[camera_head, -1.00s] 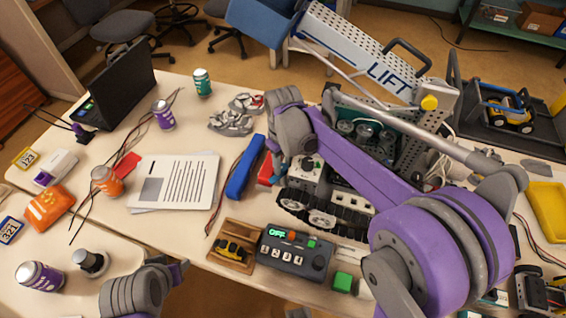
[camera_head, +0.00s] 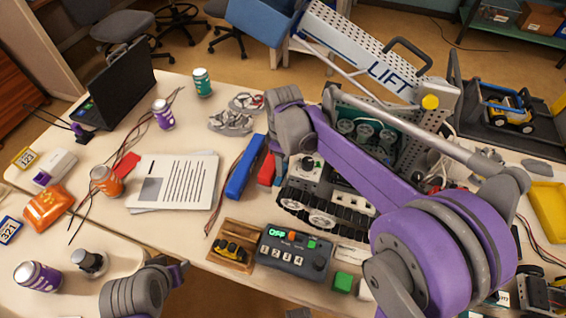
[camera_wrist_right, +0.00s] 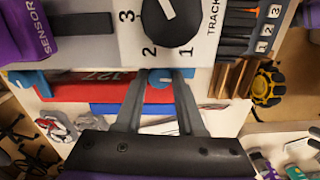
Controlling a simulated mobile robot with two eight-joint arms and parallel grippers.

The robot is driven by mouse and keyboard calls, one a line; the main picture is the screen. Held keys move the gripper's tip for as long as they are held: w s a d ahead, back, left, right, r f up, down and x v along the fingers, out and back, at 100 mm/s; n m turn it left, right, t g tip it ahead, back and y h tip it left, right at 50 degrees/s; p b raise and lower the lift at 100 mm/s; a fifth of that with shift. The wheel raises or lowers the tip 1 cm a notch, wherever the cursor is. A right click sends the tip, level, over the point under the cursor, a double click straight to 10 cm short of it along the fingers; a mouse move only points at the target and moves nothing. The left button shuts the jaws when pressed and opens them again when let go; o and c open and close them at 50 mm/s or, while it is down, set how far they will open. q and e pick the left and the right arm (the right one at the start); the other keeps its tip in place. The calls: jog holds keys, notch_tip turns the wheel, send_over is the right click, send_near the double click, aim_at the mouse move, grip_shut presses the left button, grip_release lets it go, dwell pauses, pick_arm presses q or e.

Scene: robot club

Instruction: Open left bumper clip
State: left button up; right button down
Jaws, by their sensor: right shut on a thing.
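The tracked robot (camera_head: 322,205) stands on the table with its red bumper (camera_head: 266,170) facing left, partly hidden by my right wrist. In the right wrist view the red bumper (camera_wrist_right: 85,88) has a blue clip (camera_wrist_right: 160,78) near its middle-right and another blue piece (camera_wrist_right: 28,82) at the left. My right gripper (camera_wrist_right: 164,76) has its narrow fingers closed in around the blue clip at the bumper's edge; its exact lever position is hidden. In the head view my left gripper (camera_head: 180,270) is low at the table's front edge, its jaws too unclear to read.
A long blue block (camera_head: 244,168) lies left of the bumper. A control box (camera_head: 294,250) and wooden tray (camera_head: 232,265) stand in front. Papers (camera_head: 175,182) lie further left.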

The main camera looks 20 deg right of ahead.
jog(key=shift+n, duration=0.6)
jog(key=c, duration=0.8)
grip_release()
notch_tip(320, 180, up, 11)
jog(key=shift+f+p, duration=0.1)
jog(key=shift+p, duration=0.25)
jog(key=s+d+f+m+t, duration=0.1)
jog(key=s+f+m, duration=0.2)
jog(key=s, duration=0.3)
jog(key=s+d+f+m+t+p, duration=0.1)
jog(key=s+f+m+t, duration=0.1)
jog(key=s, duration=0.5)
jog(key=s+d+f+m+t, duration=0.2)
jog(key=s+f+m, duration=0.2)
jog(key=s+m, duration=0.2)
jog(key=shift+s+f, duration=0.1)
jog(key=shift+s, duration=0.4)
